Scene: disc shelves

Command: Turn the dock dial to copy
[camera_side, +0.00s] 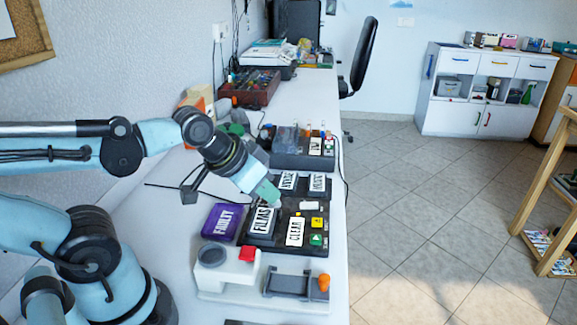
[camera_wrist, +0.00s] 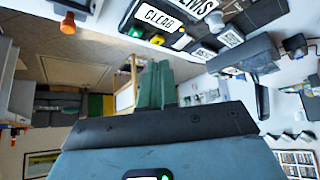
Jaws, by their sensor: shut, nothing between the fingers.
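My gripper (camera_side: 268,194) is shut and empty, with its green fingers above the back edge of the black dock (camera_side: 285,245) near the label reading FILMS (camera_side: 262,221). In the wrist view the gripper (camera_wrist: 157,70) shows its fingers together, touching nothing. I cannot tell for sure which part is the dial, and no copy mark is readable. A white knob-like part (camera_side: 309,206) sits at the dock's back right.
A purple box reading FAULTY (camera_side: 221,222) stands left of the dock. In front is a white unit (camera_side: 228,278) with a red button (camera_side: 246,254), beside a grey tray with an orange knob (camera_side: 324,282). Behind are more labelled slots (camera_side: 288,181) and a dark caddy (camera_side: 290,157).

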